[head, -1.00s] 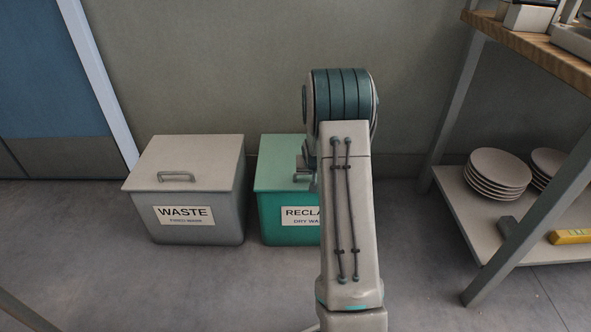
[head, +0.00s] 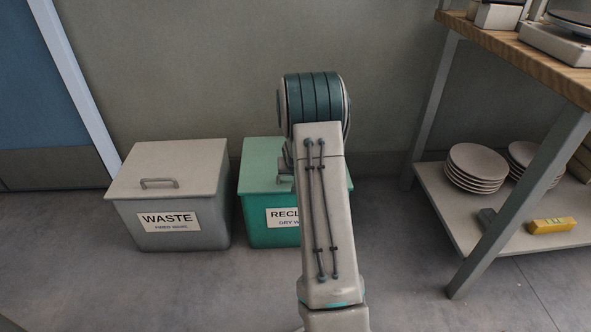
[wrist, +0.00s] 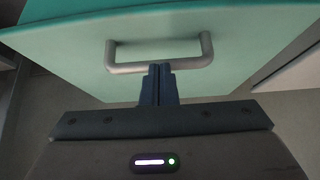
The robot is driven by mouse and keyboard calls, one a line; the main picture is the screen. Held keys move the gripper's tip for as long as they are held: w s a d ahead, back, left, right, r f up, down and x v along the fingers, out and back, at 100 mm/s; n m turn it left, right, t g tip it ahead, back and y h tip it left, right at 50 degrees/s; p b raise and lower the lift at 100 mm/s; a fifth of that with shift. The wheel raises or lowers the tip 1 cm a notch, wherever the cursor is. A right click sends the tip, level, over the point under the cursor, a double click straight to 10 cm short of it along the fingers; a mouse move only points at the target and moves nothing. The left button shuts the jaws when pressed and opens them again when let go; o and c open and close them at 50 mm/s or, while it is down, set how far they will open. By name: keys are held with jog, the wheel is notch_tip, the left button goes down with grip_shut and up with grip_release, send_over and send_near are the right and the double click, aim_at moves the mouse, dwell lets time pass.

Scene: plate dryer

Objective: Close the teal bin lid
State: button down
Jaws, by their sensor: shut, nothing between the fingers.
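The teal bin (head: 262,228) stands on the floor, labelled with a partly hidden word starting "RECL". Its teal lid (head: 262,152) looks flat on the bin, seen left of my arm; the right part is mostly hidden behind my arm. In the wrist view the lid (wrist: 75,60) fills the upper part, with a grey bar handle (wrist: 130,67) on it. My gripper (wrist: 160,68) is shut and empty, its dark fingertips at the middle of the handle bar. I cannot tell whether they touch it. In the head view my arm hides most of the gripper.
A grey waste bin (head: 183,233) with its lid down stands just left of the teal bin. On the right is a shelf rack (head: 447,215) with stacked plates (head: 476,165) and a yellow item (head: 552,225). The floor in front of the bins is clear.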

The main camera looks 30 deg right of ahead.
jog(key=s+a+r+p, duration=0.2)
jog(key=s+a+p, duration=0.2)
jog(key=s, duration=0.4)
jog(key=s+a+r+n+y+p, duration=0.15)
jog(key=a+r+p, duration=0.35)
jog(key=r, duration=0.6)
jog(key=s+a+r+p, duration=0.35)
jog(key=r+p, duration=0.35)
jog(key=r, duration=0.4)
jog(key=s+a+r+n+p, duration=0.15)
jog(key=a+r+p, duration=0.3)
jog(key=r, duration=0.55)
jog(key=s+a+r+n+g+y+p, duration=0.1)
jog(key=s+a+r+p, duration=0.4)
jog(key=s+r+p, duration=0.4)
jog(key=s+a+r+n+g+p, duration=0.1)
jog(key=s+a+r+p, duration=0.4)
jog(key=r, duration=1.2)
jog(key=s+g+p, duration=0.1)
jog(key=s+p, duration=0.3)
jog(key=shift+s+y, duration=0.2)
jog(key=shift+y, duration=0.15)
